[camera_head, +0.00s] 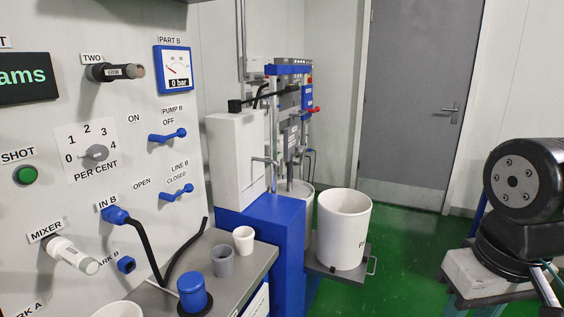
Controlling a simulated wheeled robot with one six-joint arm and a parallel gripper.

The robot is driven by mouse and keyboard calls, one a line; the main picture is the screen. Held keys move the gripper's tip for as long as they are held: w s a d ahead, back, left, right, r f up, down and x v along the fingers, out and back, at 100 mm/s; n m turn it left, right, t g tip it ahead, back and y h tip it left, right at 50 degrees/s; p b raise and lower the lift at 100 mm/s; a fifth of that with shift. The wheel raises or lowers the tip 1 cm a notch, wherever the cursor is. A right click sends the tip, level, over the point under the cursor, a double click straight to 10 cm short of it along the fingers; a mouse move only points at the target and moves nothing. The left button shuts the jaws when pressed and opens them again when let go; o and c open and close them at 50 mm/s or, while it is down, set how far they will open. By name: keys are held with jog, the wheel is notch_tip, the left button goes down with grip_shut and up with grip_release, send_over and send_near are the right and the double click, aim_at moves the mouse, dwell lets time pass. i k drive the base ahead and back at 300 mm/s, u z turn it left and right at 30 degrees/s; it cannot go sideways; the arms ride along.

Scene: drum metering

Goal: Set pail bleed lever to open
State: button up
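A tall pump unit (291,125) with a blue top bar stands beyond the control panel, in the middle of the view. A small red lever (313,110) sticks out on its right side; it may be the pail bleed lever, but I see no readable label. Its open or closed setting is too small to tell. A white pail (343,230) stands on a grey shelf in front of the pump unit. My gripper is not in view.
The control panel (95,210) fills the left, with blue levers marked PUMP B (168,135) and LINE B (176,192). A grey bench (250,262) holds cups, a blue-capped container and a black hose. Green floor (410,240) is clear before the grey door (415,100).

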aim_at(299, 150)
jog(key=z, duration=0.5)
jog(key=i, duration=1.25)
jog(key=u, duration=0.2)
